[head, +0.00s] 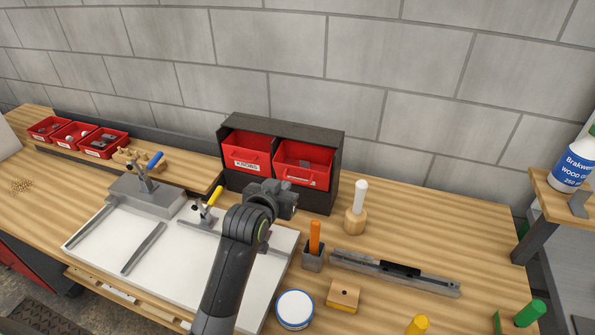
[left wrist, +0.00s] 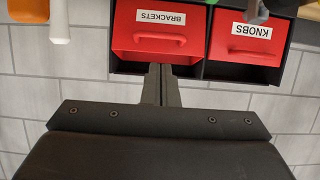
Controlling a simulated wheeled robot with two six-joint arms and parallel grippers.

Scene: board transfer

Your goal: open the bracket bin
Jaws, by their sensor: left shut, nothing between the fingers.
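The red bracket bin (head: 300,179) sits in the right bay of the dark cabinet (head: 287,129). Its front appears to stand out farther than the knobs bin's, and its inside shows, with something grey in it. The left wrist view shows its red front (left wrist: 132,20), "BRACKETS" label and handle upside down. My left gripper (head: 290,201) is shut and empty, in front of and below the bin in the head view. Its fingertips (left wrist: 161,70) overlap the bin's edge in the left wrist view; I cannot tell whether they touch. My right gripper is not in view.
The red knobs bin (head: 247,158) is in the left bay. A white-handled tool (head: 357,208) and an orange-handled tool in a holder (head: 313,256) stand to the right of my gripper. A white board (head: 97,251) with clamps lies to the left.

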